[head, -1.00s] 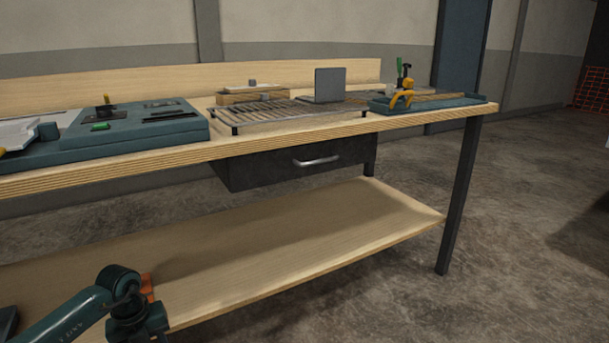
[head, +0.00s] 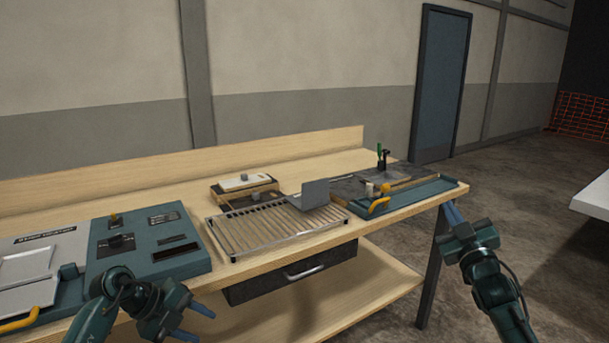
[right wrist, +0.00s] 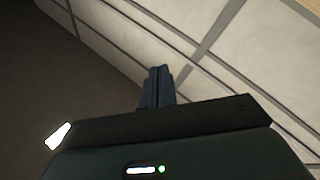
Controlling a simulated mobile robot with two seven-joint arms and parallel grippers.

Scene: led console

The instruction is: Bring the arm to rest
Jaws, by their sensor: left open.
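My left gripper (head: 193,322) is low at the front of the bench, in front of the teal console (head: 197,262). Its two blue fingers are apart with nothing between them. My right gripper (head: 453,214) is at the right, just beyond the right end of the bench, pointing up and away. In the right wrist view its two dark fingers (right wrist: 157,87) lie together with nothing visible held between them. The console carries dark labels, a dark knob and a small yellow lever; part of its front is hidden by my left arm.
A wooden bench (head: 300,164) holds a slatted metal rack (head: 260,230) with an upright grey plate (head: 316,193). A teal tray (head: 433,190) with a yellow handle sits at the right end. A drawer (head: 270,289) hangs below. A white surface (head: 594,200) stands far right; floor between is clear.

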